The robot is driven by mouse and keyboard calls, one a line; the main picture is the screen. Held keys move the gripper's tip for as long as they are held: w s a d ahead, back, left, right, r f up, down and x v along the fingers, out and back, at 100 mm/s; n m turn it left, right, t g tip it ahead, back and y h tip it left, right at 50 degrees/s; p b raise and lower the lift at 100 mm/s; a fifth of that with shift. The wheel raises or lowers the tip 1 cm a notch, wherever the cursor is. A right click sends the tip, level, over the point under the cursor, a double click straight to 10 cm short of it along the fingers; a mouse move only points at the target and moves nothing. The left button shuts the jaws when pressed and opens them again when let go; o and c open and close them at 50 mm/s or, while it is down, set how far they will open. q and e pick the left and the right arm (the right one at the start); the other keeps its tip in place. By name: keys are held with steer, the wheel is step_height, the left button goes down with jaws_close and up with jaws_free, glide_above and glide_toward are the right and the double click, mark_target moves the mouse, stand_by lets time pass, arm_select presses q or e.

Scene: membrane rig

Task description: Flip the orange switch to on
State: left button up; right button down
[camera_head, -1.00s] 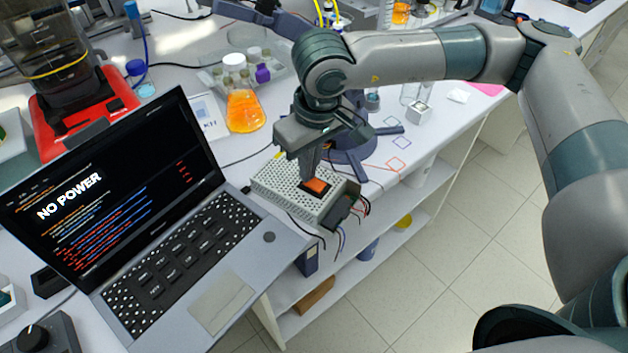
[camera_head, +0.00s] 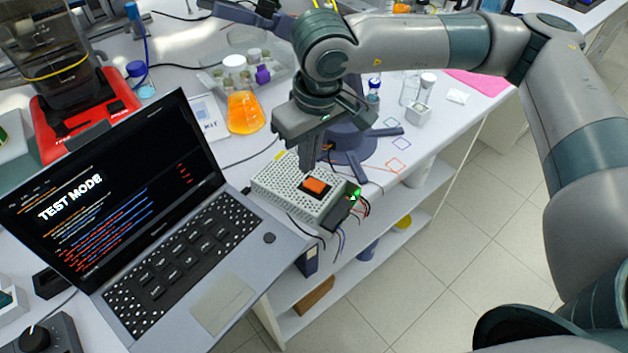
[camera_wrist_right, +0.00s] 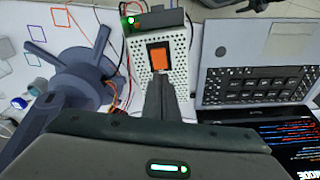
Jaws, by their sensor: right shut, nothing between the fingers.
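The orange switch (camera_head: 316,186) sits in a dark frame on top of the white perforated power box (camera_head: 275,187). In the right wrist view the switch (camera_wrist_right: 159,59) lies just past my fingertips. A green light (camera_head: 355,196) glows at the box's end. The laptop screen (camera_head: 110,190) reads "TEST MODE". My right gripper (camera_head: 308,170) is shut and empty, pointing down just above and behind the switch. It also shows in the right wrist view (camera_wrist_right: 159,78). I cannot tell whether its tip touches the box. My left gripper is not in view.
An orange flask (camera_head: 245,112) and a dark blue stand (camera_head: 350,140) are behind the box. Wires hang from the box's right end near the table edge. A red-based machine (camera_head: 85,115) stands at the far left.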

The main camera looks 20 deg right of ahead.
mark_target(308, 182)
steer(key=shift+r+p, duration=0.3)
steer(key=shift+r, duration=1.65)
